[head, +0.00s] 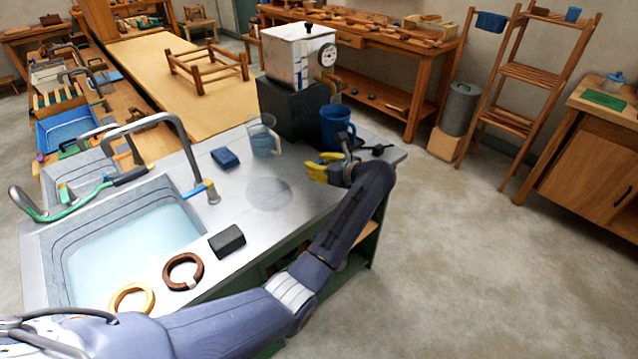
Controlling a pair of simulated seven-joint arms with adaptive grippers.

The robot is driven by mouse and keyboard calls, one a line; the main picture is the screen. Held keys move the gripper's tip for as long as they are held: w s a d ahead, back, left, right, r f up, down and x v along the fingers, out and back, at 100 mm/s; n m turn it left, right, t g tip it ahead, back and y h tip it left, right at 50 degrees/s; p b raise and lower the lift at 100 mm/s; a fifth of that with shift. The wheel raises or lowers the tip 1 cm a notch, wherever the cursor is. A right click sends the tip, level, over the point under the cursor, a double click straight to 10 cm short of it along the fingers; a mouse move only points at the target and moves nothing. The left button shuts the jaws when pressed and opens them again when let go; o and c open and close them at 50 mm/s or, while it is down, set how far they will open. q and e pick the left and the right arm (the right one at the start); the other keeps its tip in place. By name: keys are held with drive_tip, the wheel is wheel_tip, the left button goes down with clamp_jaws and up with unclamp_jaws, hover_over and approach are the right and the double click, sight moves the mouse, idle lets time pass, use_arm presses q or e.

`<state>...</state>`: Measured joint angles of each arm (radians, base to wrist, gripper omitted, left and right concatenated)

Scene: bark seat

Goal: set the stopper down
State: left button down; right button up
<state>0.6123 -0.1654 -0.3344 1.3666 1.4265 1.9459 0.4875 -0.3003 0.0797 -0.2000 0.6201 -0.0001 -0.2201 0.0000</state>
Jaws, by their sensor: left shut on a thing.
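My left gripper (326,167) has yellow fingertips and is over the right part of the steel counter (310,208), just in front of a blue mug (337,126). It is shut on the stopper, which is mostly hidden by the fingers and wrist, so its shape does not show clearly. I cannot tell whether the stopper touches the counter. My right gripper is not in view.
A sink (130,245) with water fills the counter's left part. A clear pitcher (263,138), blue sponge (225,158), black block (227,241) and brown ring (183,271) stand around. A small black object (378,149) lies right of the gripper. The middle counter is clear.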

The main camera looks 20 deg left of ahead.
use_arm(q)
drive_tip(key=shift+f, duration=2.8)
drive_tip(key=shift+f, duration=0.15)
drive_tip(key=c, duration=1)
unclamp_jaws()
drive_tip(key=shift+r, duration=0.2)
drive_tip(key=shift+v, duration=2.7)
